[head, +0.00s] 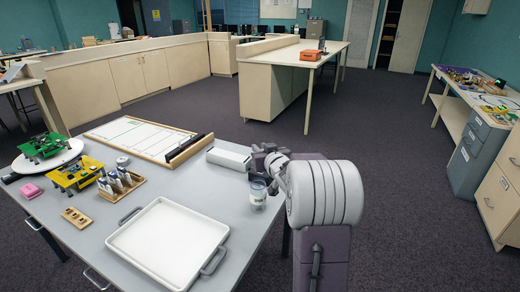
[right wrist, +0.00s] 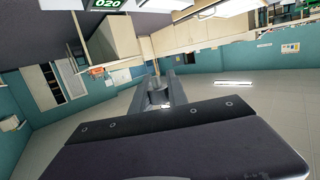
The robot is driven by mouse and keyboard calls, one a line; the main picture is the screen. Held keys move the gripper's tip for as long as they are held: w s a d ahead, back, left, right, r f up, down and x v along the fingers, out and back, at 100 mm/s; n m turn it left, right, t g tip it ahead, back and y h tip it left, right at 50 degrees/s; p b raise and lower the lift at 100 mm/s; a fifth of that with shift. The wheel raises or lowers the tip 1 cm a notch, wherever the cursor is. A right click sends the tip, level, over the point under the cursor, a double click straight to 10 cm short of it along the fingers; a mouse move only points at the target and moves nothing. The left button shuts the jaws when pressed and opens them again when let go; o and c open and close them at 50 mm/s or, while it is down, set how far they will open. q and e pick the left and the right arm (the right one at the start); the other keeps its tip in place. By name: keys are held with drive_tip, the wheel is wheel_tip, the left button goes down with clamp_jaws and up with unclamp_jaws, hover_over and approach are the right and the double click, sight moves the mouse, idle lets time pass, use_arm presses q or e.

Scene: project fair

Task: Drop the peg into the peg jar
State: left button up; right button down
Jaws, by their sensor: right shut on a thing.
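The peg jar (head: 257,192), a small clear jar with a pale label, stands on the right side of the grey table. My right gripper (head: 268,165) is just above and beside the jar in the head view. In the right wrist view the gripper (right wrist: 160,92) is shut on a small grey peg (right wrist: 157,86) between its fingers. The peg cannot be made out clearly in the head view, where the gripper and wrist cover that area. I cannot tell whether the peg is exactly over the jar's mouth. My left gripper is not in view.
A white tray (head: 165,248) lies left of the jar, and a white box (head: 229,156) stands behind it. Further left are a framed board (head: 139,136), a wooden rack with small bottles (head: 121,184), a pink block (head: 31,191) and green and yellow models.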

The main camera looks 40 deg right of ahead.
drive_tip(key=b, duration=0.5)
hover_over(261, 181)
drive_tip(key=f, duration=0.5)
drive_tip(key=shift+w+f, duration=0.15)
drive_tip(key=shift+w, duration=0.1)
drive_tip(key=shift+f+b, duration=0.35)
drive_tip(key=shift+b, duration=0.05)
drive_tip(key=c, duration=1.2)
unclamp_jaws()
drive_tip(key=shift+r, duration=0.1)
drive_tip(key=p+v, duration=0.2)
drive_tip(key=v, duration=0.7)
